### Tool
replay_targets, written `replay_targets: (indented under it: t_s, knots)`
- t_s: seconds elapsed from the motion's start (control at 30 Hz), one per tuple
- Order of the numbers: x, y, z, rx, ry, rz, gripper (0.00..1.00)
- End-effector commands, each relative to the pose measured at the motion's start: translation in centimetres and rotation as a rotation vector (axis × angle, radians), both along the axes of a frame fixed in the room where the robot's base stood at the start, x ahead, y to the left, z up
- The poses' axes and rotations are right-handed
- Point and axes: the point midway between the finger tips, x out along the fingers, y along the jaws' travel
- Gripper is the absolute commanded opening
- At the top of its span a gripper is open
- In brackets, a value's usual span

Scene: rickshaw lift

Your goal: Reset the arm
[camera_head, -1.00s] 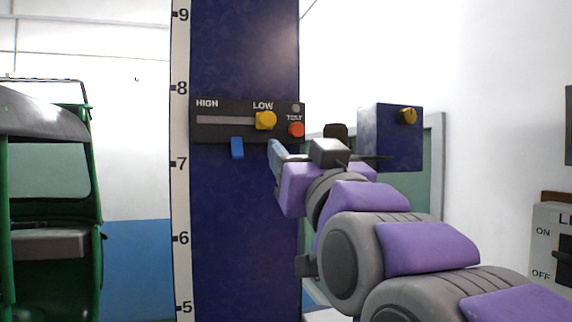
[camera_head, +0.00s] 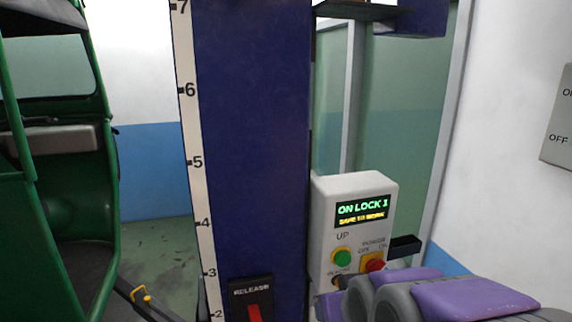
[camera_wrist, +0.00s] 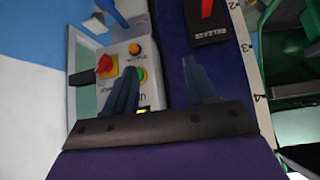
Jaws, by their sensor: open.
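My gripper (camera_wrist: 160,85) is open and empty in the wrist view, its two blue-grey fingers spread apart. The fingers lie in front of the blue lift column (camera_wrist: 176,60) and the control box, and I cannot tell how far they are from either. In the head view my purple and grey arm (camera_head: 455,297) is folded low at the bottom right. The gripper's fingers cannot be made out there.
The blue column (camera_head: 250,130) carries a number scale and a RELEASE panel (camera_head: 250,291) with a red lever. The grey control box (camera_head: 323,225) has a green UP button and a red switch; its display reads "ON LOCK 1, SAFE TO WORK". A green rickshaw (camera_head: 98,160) stands left.

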Motion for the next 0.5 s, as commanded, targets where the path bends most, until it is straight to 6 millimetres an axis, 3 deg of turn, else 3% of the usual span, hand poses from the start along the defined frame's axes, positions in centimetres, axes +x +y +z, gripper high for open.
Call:
replay_targets:
  t_s: [0.03,0.2,0.33,0.5]
  knots:
    - [-1.7,-0.7,-3.7,-0.012,0.088,-0.016,0.56]
    - [-8.7,-2.8,-12.9,-0.045,0.398,-0.065,0.56]
    - [-14.4,-4.1,-17.9,-0.064,0.617,-0.102,0.56]
    - [-19.8,-4.9,-21.2,-0.076,0.816,-0.134,0.56]
